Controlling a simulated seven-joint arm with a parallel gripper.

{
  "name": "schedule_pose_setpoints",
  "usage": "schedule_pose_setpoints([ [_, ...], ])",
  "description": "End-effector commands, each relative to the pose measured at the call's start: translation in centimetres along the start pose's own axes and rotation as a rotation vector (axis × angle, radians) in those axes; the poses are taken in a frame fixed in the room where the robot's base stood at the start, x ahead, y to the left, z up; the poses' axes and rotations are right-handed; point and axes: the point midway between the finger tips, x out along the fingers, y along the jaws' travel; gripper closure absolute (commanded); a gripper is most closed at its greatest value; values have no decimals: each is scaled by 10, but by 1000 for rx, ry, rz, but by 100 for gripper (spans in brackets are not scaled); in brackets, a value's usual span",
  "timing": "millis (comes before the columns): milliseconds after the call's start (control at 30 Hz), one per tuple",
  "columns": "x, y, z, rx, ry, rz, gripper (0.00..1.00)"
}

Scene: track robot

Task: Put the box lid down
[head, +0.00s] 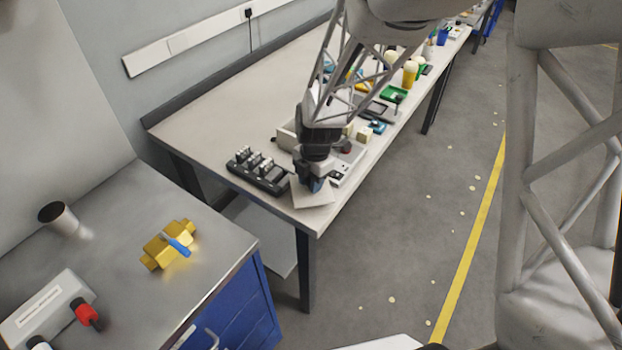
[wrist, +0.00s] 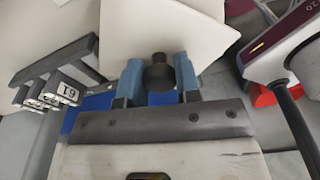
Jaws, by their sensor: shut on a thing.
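The box lid (head: 312,197) is a flat, cream, square plate near the front corner of the long bench. In the wrist view the lid (wrist: 190,28) fills the upper middle, with a dark round knob (wrist: 158,73) on it. My gripper (head: 317,185) points down over the lid. In the wrist view its blue fingers (wrist: 158,80) stand on either side of the knob and are shut on it. I cannot tell whether the lid touches the bench top. A cream open box (head: 287,134) stands behind my gripper, partly hidden by the arm.
A white device (wrist: 283,48) lies close on the right. The bench (head: 215,120) is bare at the left back. A metal counter holds a yellow block (head: 160,252).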

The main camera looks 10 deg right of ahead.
Motion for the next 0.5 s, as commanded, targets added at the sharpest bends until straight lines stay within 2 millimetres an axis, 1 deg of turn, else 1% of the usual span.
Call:
schedule_pose_setpoints([
  [333,5,0,1,0,0,0,98],
  [367,5,0,1,0,0,0,66],
  [500,5,0,1,0,0,0,45],
])
